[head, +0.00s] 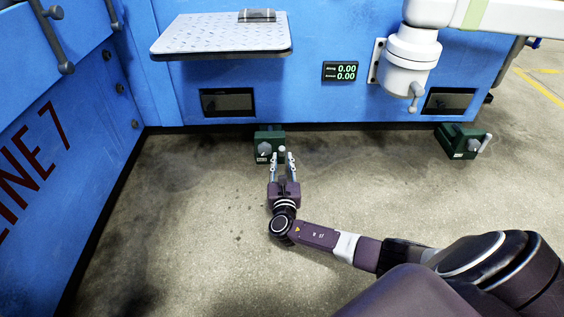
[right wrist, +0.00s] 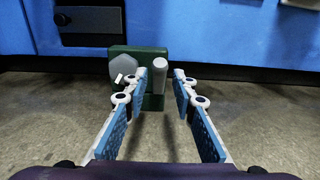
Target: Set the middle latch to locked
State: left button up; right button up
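The middle latch (head: 263,147) is a green block low at the foot of the blue machine, with a grey hexagonal boss and a pale round-ended handle. In the right wrist view the latch (right wrist: 128,72) stands straight ahead, its handle (right wrist: 159,80) upright to the right of the boss. My right gripper (head: 281,156) is open in front of the latch, with blue-padded fingers pointing at it. In the right wrist view the handle appears between the fingertips; I cannot tell whether either finger touches it. My left gripper is not in view.
A second green latch (head: 462,141) with a grey lever stands to the right. A metal shelf (head: 222,36) juts out above the middle latch, and a white machine arm (head: 408,58) hangs at upper right. A blue panel (head: 48,130) bounds the left. The concrete floor is clear.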

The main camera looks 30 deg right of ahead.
jog(key=shift+b+x, duration=0.5)
jog(key=shift+x, duration=0.8)
jog(key=shift+c, duration=0.4)
grip_shut()
